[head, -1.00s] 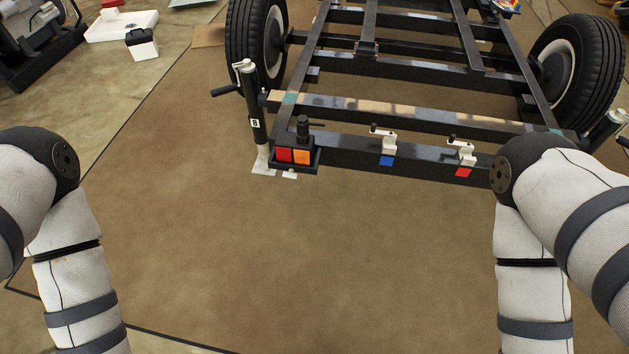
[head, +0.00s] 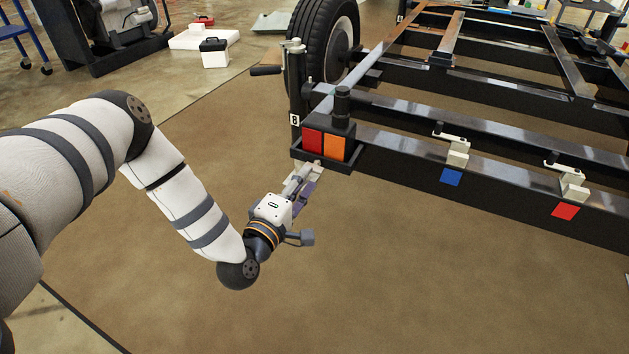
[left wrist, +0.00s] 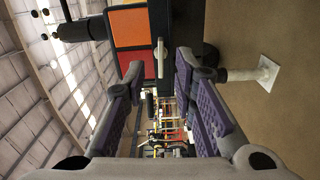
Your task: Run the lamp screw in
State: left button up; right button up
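The lamp (head: 324,146), with a red and an orange face, sits in a black bracket at the frame's near left corner. In the left wrist view the lamp (left wrist: 129,27) shows turned sideways at the top. A small pale, elongated piece (left wrist: 160,57), which looks like the lamp screw, shows at the bracket's underside. My left gripper (head: 308,172) is just below and in front of the lamp. In the left wrist view its purple-padded fingers (left wrist: 160,75) are apart, with the pale piece between and beyond the tips. Nothing is held. My right gripper is out of view.
The black trailer frame (head: 490,185) extends right, with white clamps above a blue tag (head: 451,177) and a red tag (head: 565,211). A jack post (head: 295,90) stands left of the lamp, before a wheel (head: 322,40). The brown floor in front is clear.

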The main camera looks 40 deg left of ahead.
aim_at(315, 167)
pick_arm(q)
jog(key=shift+b+x, duration=0.3)
jog(key=shift+x, duration=1.2)
grip_shut()
jog(key=shift+d, duration=0.1)
jog(key=shift+m+p, duration=0.3)
jog(key=shift+p, duration=0.05)
